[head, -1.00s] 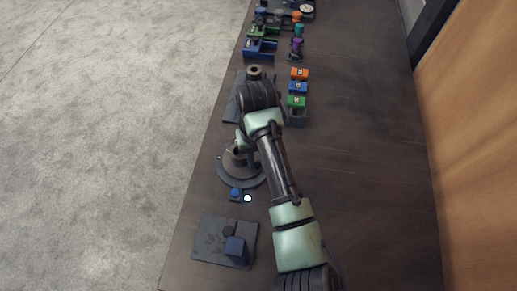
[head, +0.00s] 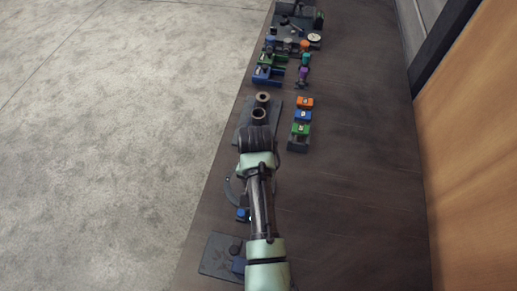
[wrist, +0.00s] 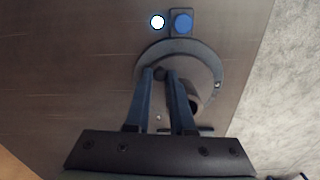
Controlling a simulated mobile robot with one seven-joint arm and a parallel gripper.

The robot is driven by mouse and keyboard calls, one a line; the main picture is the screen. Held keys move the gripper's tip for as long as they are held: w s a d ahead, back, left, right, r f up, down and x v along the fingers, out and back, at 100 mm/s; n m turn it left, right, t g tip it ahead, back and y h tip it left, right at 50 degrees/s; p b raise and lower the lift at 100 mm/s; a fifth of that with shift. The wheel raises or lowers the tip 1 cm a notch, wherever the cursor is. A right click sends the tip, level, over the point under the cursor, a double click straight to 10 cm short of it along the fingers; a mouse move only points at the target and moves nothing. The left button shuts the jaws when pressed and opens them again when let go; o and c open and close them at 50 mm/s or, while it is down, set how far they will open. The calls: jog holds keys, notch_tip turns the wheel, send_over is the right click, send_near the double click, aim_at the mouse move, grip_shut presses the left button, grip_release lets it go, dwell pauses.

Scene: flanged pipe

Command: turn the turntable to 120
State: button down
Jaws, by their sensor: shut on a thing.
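The turntable (wrist: 208,62) is a grey round disc on the bench in the wrist view, with a small mark near its right edge. A short dark pipe stub (wrist: 195,102) stands on it, partly behind a finger. My gripper (wrist: 163,74) reaches over the disc with its fingertips close together on a small dark knob (wrist: 160,72) near the disc's left side. The knob is mostly hidden by the fingertips. In the head view only the left rim of the turntable (head: 230,190) shows beside my arm, and the gripper is hidden. No scale reading is legible.
A blue button (wrist: 182,22) and a lit white lamp (wrist: 157,21) sit beside the disc. A plate with two pipe rings (head: 262,97) lies beyond it. Orange, blue and green blocks (head: 303,115) stand to the right. The bench's right side (head: 360,200) is clear.

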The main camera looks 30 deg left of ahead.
aim_at(239, 192)
jog(key=shift+s+a+r+m+p, duration=0.1)
jog(key=shift+s+a+m+p, duration=0.1)
jog(key=shift+m+p, duration=0.45)
jog(key=shift+s+a+m+p, duration=0.2)
jog(key=shift+m+p, duration=0.2)
jog(key=shift+m, duration=0.35)
jog(key=shift+s+a+m+p, duration=0.15)
jog(key=shift+a+m+p, duration=0.25)
jog(key=shift+m, duration=0.55)
jog(key=shift+s+a+m+p, duration=0.15)
jog(key=shift+a+m+p, duration=0.2)
jog(key=shift+m, duration=0.6)
jog(key=shift+s+a+m+p, duration=0.1)
jog(key=shift+a+m+p, duration=0.25)
jog(key=shift+m, duration=0.75)
jog(key=shift+s+a+m+p, duration=0.1)
jog(key=shift+a+m, duration=0.3)
jog(key=shift+m, duration=0.7)
jog(key=shift+w+a+m, duration=0.15)
jog(key=shift+a+m, duration=0.2)
jog(key=shift+m, duration=0.65)
jog(key=shift+a+m, duration=0.1)
jog(key=shift+m, duration=0.2)
jog(key=c, duration=1.1)
grip_release()
jog(key=shift+o, duration=0.2)
notch_tip(239, 192, up, 13)
jog(key=shift+b, duration=0.4)
